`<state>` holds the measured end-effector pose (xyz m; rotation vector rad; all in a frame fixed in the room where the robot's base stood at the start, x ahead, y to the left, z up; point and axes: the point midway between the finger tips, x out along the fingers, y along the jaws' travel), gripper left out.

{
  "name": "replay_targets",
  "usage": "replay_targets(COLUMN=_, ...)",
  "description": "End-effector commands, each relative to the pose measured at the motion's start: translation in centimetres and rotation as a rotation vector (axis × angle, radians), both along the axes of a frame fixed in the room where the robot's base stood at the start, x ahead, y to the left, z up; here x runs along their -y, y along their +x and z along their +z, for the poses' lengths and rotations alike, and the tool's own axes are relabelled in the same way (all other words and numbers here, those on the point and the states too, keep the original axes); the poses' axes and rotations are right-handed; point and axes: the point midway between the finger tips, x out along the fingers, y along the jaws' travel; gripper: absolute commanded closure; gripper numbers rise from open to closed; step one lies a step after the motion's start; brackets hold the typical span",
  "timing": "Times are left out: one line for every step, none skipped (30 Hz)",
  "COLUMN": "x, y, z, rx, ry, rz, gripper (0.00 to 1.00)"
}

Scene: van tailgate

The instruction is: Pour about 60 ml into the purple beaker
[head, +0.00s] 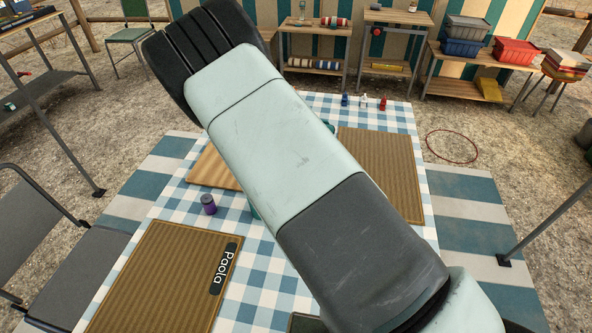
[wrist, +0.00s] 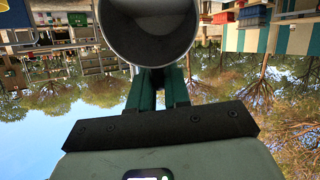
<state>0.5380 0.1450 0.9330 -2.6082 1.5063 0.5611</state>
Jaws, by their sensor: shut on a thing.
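The purple beaker (head: 208,204) stands upright on the checked tablecloth, left of my arm in the head view. My gripper (wrist: 158,76) is shut on a grey, round-mouthed vessel (wrist: 152,30), seen at the top of the wrist view. The vessel's open mouth faces the wrist camera and its inside looks plain grey. I cannot tell whether it holds liquid. In the head view my arm hides the gripper and the held vessel. The purple beaker cannot be made out in the wrist view.
A brown mat labelled Paola (head: 165,275) lies at the front left of the table, with another brown mat (head: 385,165) at right. Small red, white and blue items stand at the far edge. The wrist view shows the surroundings upside down, with sky below.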

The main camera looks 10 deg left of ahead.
Motion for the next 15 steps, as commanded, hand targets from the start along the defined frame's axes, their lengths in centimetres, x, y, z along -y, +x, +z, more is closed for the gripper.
replay_targets(x=-0.06, y=-0.02, z=0.09, rx=0.005, ry=-0.006, rz=0.001, gripper=1.0)
replay_targets(x=-0.11, y=-0.05, z=0.11, rx=0.007, ry=-0.008, rz=0.001, gripper=1.0)
replay_targets(x=-0.11, y=-0.06, z=0.13, rx=0.01, ry=-0.013, rz=0.0, gripper=1.0)
replay_targets(x=-0.16, y=-0.1, z=0.16, rx=0.012, ry=-0.016, rz=-0.001, gripper=1.0)
replay_targets(x=-0.21, y=-0.13, z=0.18, rx=0.015, ry=-0.018, rz=0.0, gripper=1.0)
replay_targets(x=-0.23, y=-0.14, z=0.19, rx=0.018, ry=-0.022, rz=0.0, gripper=1.0)
replay_targets(x=-0.27, y=-0.16, z=0.21, rx=0.02, ry=-0.025, rz=0.0, gripper=1.0)
replay_targets(x=-0.33, y=-0.19, z=0.22, rx=0.022, ry=-0.028, rz=0.0, gripper=1.0)
replay_targets(x=-0.36, y=-0.21, z=0.24, rx=0.024, ry=-0.031, rz=0.0, gripper=1.0)
replay_targets(x=-0.4, y=-0.23, z=0.26, rx=0.027, ry=-0.034, rz=0.001, gripper=1.0)
replay_targets(x=-0.42, y=-0.25, z=0.28, rx=0.029, ry=-0.037, rz=0.001, gripper=1.0)
replay_targets(x=-0.46, y=-0.27, z=0.32, rx=0.033, ry=-0.041, rz=0.001, gripper=1.0)
replay_targets(x=-0.49, y=-0.3, z=0.34, rx=0.034, ry=-0.044, rz=0.001, gripper=1.0)
replay_targets(x=-0.59, y=-0.36, z=0.36, rx=0.037, ry=-0.047, rz=0.001, gripper=1.0)
replay_targets(x=-0.65, y=-0.4, z=0.39, rx=0.04, ry=-0.051, rz=0.001, gripper=1.0)
